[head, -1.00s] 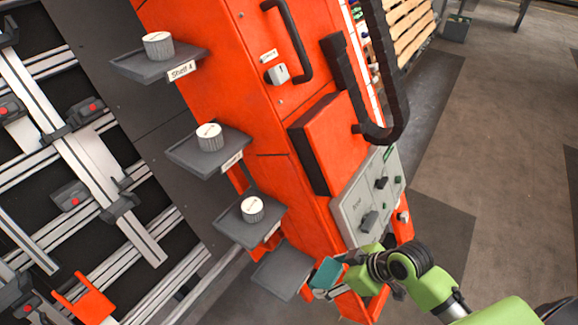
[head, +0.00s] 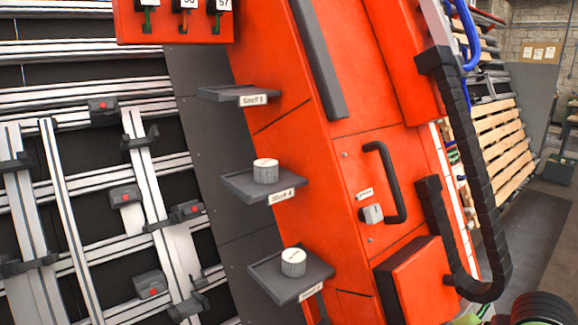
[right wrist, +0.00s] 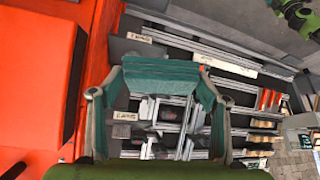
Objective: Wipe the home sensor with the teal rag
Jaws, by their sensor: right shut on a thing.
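The teal rag (right wrist: 165,80) is in my right gripper (right wrist: 158,105), spread between its two fingers in the right wrist view. In the head view only a bit of my right arm shows at the bottom right edge; the gripper and rag are out of that view. Several dark grey blocks with red spots, such as one block (head: 102,104) and another (head: 150,284), sit on the rail frame at left in the head view. No label shows which, if any, is the home sensor. My left gripper is not in view.
The orange cabinet (head: 275,65) carries small grey shelves; shelf 4 (head: 240,185) and a lower shelf (head: 272,282) each hold a pale round tin. A black handle (head: 400,190) and a thick black cable chain (head: 490,170) stick out at its right. Wooden pallets (head: 505,140) stand behind.

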